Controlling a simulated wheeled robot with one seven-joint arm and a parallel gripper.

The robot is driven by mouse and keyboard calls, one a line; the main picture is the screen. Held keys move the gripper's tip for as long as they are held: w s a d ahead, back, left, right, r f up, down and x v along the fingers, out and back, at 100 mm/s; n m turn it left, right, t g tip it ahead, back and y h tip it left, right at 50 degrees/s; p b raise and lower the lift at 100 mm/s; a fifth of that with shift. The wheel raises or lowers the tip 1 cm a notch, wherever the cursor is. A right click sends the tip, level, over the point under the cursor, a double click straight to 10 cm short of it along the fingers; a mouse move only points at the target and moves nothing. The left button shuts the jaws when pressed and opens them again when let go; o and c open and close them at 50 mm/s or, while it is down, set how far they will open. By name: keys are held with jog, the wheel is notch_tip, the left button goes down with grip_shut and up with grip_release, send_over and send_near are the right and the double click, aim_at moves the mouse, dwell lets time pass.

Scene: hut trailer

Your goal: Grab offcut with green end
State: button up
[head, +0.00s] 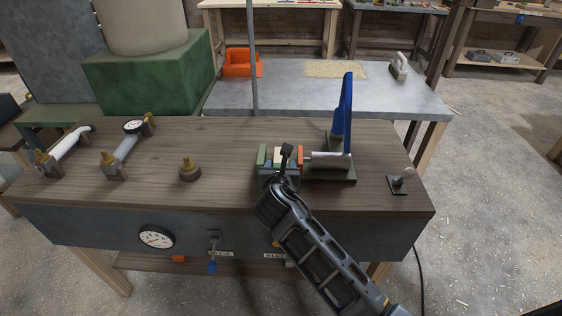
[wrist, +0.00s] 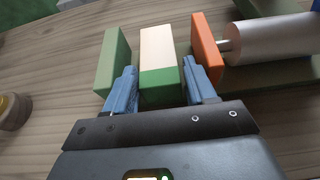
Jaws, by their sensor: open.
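The offcut (wrist: 158,52) is a pale wood block with a green end (wrist: 161,85) facing my gripper in the wrist view. It stands between a green jaw plate (wrist: 112,60) on the left and an orange jaw plate (wrist: 207,42) on the right, with a gap on each side. My gripper (wrist: 161,88) is open, with one blue finger on either side of the green end. In the head view my gripper (head: 284,165) is over the clamp and hides most of the offcut (head: 279,154).
A silver cylinder (head: 331,160) with an upright blue lever (head: 342,115) is right of the orange plate. A small lever switch (head: 401,180) sits at the bench's right. A brass fitting (head: 189,169) and gauges stand left. The wooden bench top (head: 225,150) is clear between them.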

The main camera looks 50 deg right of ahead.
jog(key=c, duration=0.7)
jog(key=shift+r, duration=0.1)
jog(key=shift+c, duration=0.2)
